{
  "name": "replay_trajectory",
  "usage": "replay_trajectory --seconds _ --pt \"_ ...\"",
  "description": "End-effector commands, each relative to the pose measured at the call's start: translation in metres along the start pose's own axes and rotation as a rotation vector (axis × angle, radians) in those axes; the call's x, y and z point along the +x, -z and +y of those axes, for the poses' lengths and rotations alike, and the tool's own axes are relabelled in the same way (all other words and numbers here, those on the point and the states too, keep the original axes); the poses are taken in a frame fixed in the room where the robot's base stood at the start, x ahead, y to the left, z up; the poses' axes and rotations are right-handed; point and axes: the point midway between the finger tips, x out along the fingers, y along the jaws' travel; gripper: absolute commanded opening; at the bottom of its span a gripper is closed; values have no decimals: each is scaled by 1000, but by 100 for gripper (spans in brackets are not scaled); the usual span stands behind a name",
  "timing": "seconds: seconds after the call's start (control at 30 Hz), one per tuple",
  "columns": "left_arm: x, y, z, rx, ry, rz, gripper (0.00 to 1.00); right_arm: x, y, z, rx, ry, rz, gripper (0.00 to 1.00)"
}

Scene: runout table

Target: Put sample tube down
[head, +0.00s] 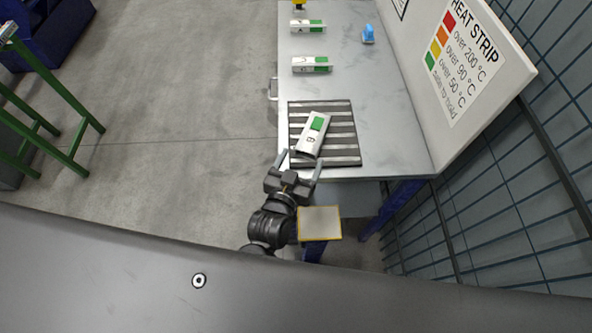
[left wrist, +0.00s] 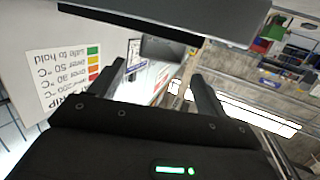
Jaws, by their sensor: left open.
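A white sample tube (head: 311,142) with a green patch lies at an angle on the dark slatted rack (head: 353,160) at the near end of the table. My left gripper (head: 301,160) is at the table's near edge, its fingers spread beside the tube's near end. Its jaws are open; whether a finger touches the tube I cannot tell. In the left wrist view both fingers (left wrist: 160,84) stand apart with nothing clearly between them. A grey slab crosses the top of that view; I cannot tell what it is. My right gripper is not in view.
Two similar white and green pieces (head: 312,65) (head: 308,26) lie farther up the table (head: 385,110). A blue object (head: 368,34) stands near the back panel. A heat strip sign (head: 462,55) leans along the right side. A yellow-edged square plate (head: 320,223) stands below the near edge.

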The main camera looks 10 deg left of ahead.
Motion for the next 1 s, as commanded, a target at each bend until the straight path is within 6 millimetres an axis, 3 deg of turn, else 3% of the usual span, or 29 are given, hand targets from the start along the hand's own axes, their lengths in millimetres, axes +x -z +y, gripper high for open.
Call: replay_trajectory --seconds 0.1,0.3,0.87,1.0 --pt "-18 -2 0 0 1 -1 76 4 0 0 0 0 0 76" --pt "-32 0 0 0 1 0 76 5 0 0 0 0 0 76" --pt "-32 0 0 1 0 0 76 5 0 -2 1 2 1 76" --pt "-36 -9 -8 -6 -13 -58 76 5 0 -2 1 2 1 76"
